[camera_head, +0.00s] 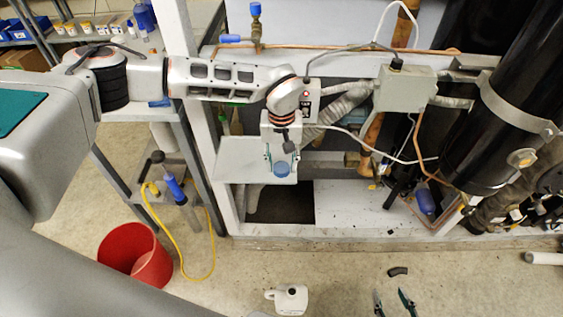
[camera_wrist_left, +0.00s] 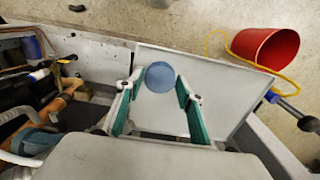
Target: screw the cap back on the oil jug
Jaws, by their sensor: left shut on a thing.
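The oil jug (camera_head: 291,299) is white with a side handle and stands on the floor at the bottom of the head view. Its dark open mouth faces up, with no cap on it. The cap (camera_head: 282,169) is a round blue disc; it also shows in the left wrist view (camera_wrist_left: 160,77). My left gripper (camera_head: 282,163) is shut on the cap, with its teal-padded fingers on either side of it, in front of a light grey panel (camera_head: 235,160). Whether the cap touches the panel I cannot tell. My right gripper (camera_head: 391,296) is open and empty, right of the jug.
A red bucket (camera_head: 135,255) and a yellow hose (camera_head: 212,260) are on the floor at left. The compressor rack with pipes and a black tank (camera_head: 475,120) fills the right. A short dark pipe piece (camera_head: 398,271) lies near my right gripper. Floor around the jug is clear.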

